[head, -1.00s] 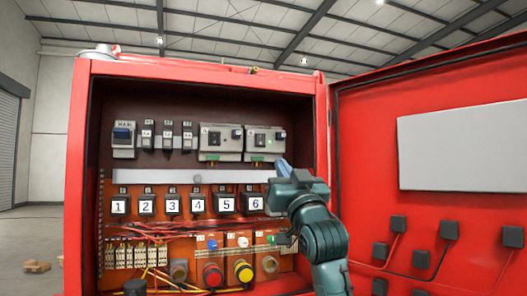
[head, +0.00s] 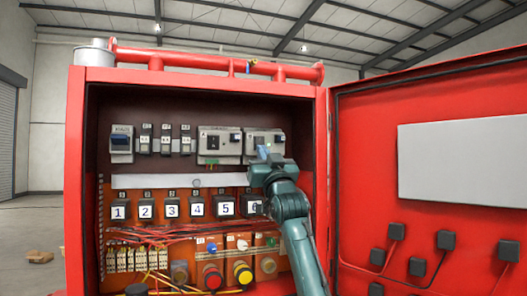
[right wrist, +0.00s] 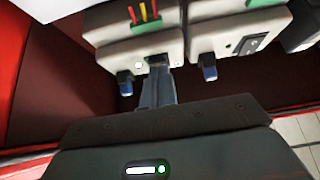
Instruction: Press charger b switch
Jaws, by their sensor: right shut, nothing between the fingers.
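Two pale charger units sit side by side at the upper right inside the red cabinet: the left one (head: 214,139) and the right one, which I take as charger b (head: 262,137). Their lettering is too small to read surely. My right gripper (head: 264,153) is shut and empty, in front of the lower part of the right unit and partly hiding it. In the right wrist view the shut fingers (right wrist: 157,82) reach a dark switch (right wrist: 157,60) on the nearer-left unit (right wrist: 115,35). I cannot tell whether they touch it. My left gripper is not in view.
The open red door (head: 430,240) stands to the right, with a pale panel (head: 460,160) and several black boxes. Numbered modules (head: 170,207) line the middle row. Red (head: 212,275) and yellow (head: 243,272) buttons and loose wires lie below.

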